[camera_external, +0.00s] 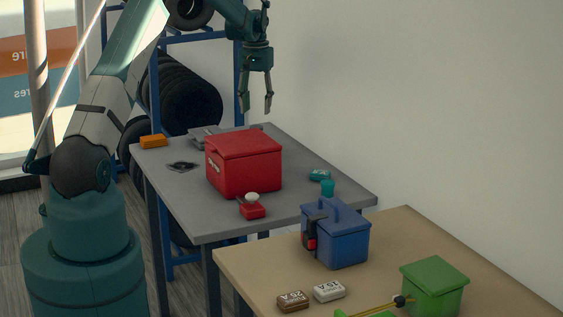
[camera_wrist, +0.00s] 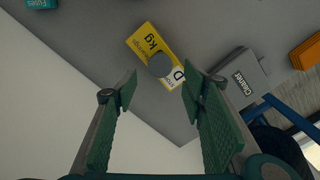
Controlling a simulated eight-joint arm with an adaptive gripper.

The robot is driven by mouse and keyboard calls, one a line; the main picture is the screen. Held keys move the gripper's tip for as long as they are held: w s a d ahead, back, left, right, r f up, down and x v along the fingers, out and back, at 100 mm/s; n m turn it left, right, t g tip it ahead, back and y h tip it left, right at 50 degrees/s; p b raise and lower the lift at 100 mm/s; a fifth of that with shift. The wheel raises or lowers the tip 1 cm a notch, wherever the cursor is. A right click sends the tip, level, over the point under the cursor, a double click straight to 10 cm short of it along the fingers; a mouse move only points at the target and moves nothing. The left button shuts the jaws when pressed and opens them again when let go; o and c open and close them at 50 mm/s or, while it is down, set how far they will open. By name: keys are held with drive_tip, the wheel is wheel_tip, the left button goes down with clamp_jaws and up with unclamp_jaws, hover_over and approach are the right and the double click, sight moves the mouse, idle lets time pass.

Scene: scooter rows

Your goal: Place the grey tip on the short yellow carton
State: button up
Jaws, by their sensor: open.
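A yellow carton (camera_wrist: 143,40) with black lettering shows in the wrist view, on the grey table near its edge. A round dark grey piece (camera_wrist: 160,65), which looks like the grey tip, appears on top of the carton and covers part of its print. It appears end-on, so its height cannot be told. My gripper (camera_wrist: 159,88) is open and empty, with the carton and grey piece beyond its fingertips. In the external view my gripper (camera_external: 256,108) hangs above the far side of the table. The yellow carton and grey piece are not visible there; the red box blocks part of that area.
A large red box (camera_external: 243,165) stands on the grey table (camera_external: 300,210). A grey cleaner box (camera_wrist: 237,78) and an orange box (camera_wrist: 308,50) lie right of the carton in the wrist view. A teal fuse box (camera_wrist: 40,3) is at upper left. A tan table (camera_external: 445,245) stands in front.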

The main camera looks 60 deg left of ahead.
drive_tip(key=shift+r, duration=1.95)
